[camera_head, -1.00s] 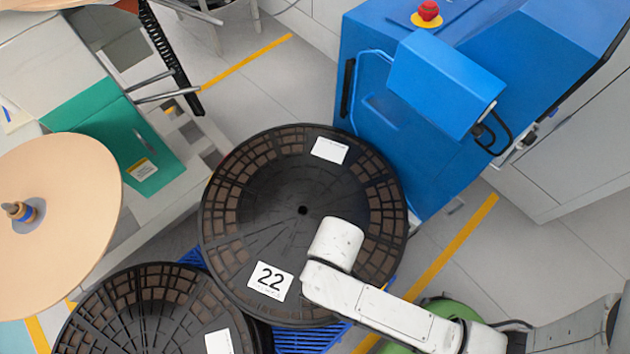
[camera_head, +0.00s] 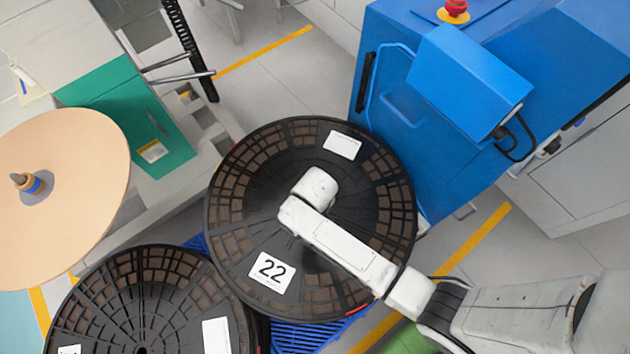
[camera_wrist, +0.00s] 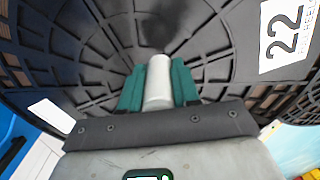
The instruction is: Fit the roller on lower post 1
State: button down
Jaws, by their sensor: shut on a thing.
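My gripper (camera_wrist: 157,86) shows in the wrist view, its two teal fingers shut on a pale grey cylindrical roller (camera_wrist: 160,72). The roller points away from the palm, towards the ribbed face of a large black reel (camera_wrist: 95,35). I cannot tell whether the roller touches the reel. In the head view my arm reaches over this black reel (camera_head: 240,235), labelled 22, and the gripper and roller are hidden there. I cannot make out lower post 1 in either view.
A second black reel (camera_head: 110,310) lies at lower left. A tan disc (camera_head: 75,150) with a central spindle (camera_head: 28,183) is at far left. A blue machine (camera_head: 450,170) stands behind the labelled reel at right. A blue pallet (camera_head: 300,336) shows beneath the reels.

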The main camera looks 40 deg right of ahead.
jog(key=shift+w+f+b, duration=0.2)
jog(key=shift+f+b, duration=0.15)
jog(key=shift+f, duration=1.35)
jog(key=shift+f, duration=0.15)
jog(key=c, duration=0.8)
grip_release()
notch_tip(320, 180, up, 12)
jog(key=shift+r+p, duration=0.2)
jog(key=shift+p, duration=0.95)
jog(key=shift+m+t, duration=0.3)
jog(key=shift+m, duration=0.5)
jog(key=s+d+r, duration=0.1)
jog(key=s+d, duration=0.1)
jog(key=s+d+r, duration=0.2)
jog(key=s, duration=0.1)
jog(key=s+d+r, duration=0.1)
jog(key=s+d, duration=0.1)
jog(key=shift+s+d+r, duration=0.15)
jog(key=shift+s+r, duration=0.25)
jog(key=shift+o, duration=0.3)
jog(key=s+d+r+m, duration=0.1)
jog(key=s+d+r, duration=0.2)
jog(key=s+r, duration=0.2)
jog(key=shift+s+d, duration=0.35)
jog(key=shift+s, duration=0.15)
